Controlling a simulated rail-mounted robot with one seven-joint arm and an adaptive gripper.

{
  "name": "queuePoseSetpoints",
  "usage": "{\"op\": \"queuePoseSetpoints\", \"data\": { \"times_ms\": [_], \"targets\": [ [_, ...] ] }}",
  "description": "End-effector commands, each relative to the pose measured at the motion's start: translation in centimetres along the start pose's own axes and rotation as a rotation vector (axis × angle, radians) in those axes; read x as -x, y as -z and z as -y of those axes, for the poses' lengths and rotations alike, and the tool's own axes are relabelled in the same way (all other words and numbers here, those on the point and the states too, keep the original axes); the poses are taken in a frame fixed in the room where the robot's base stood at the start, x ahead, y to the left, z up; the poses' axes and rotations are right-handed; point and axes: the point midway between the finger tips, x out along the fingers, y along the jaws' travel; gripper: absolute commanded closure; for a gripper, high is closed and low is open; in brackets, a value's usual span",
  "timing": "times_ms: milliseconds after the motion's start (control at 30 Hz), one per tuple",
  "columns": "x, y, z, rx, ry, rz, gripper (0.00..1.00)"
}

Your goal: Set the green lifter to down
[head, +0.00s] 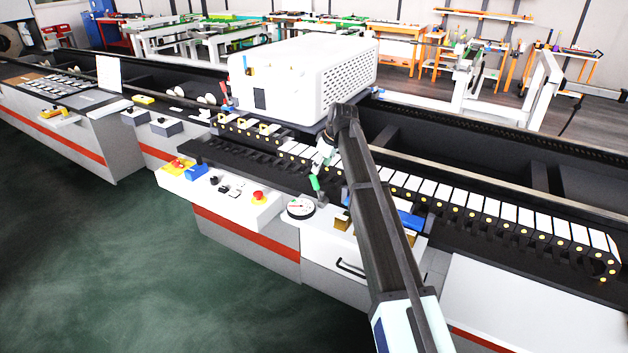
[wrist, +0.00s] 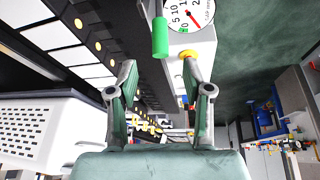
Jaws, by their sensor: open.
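The green lifter (head: 315,184) is a small lever with a green grip, standing up and tilted slightly left beside the round gauge in the head view. Its grip also shows in the wrist view (wrist: 160,38), near the top, in line with the gap between the fingers. My gripper (wrist: 159,68) is open, with nothing between its fingers. In the head view my gripper (head: 325,152) is just above the green grip; its fingers are small there and partly hidden by my arm. The grip looks apart from both fingers. The lever's base is hard to make out.
A round gauge (head: 300,208) is left of the lever. A control panel (head: 222,194) with a red button (head: 259,197) lies further left. A row of white plates (head: 480,205) runs along the rack, and a large white box (head: 300,80) stands behind. The green floor in front is clear.

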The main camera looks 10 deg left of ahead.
Motion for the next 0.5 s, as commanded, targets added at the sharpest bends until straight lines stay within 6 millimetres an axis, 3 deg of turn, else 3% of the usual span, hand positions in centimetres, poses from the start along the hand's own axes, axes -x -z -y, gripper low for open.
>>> {"op": "queuePoseSetpoints", "data": {
  "times_ms": [300,500],
  "targets": [
    [-6.1,0.1,0.0,0.0,0.002,0.002,0.5],
    [-8.8,0.1,0.0,-0.001,0.001,0.001,0.5]
  ]
}}
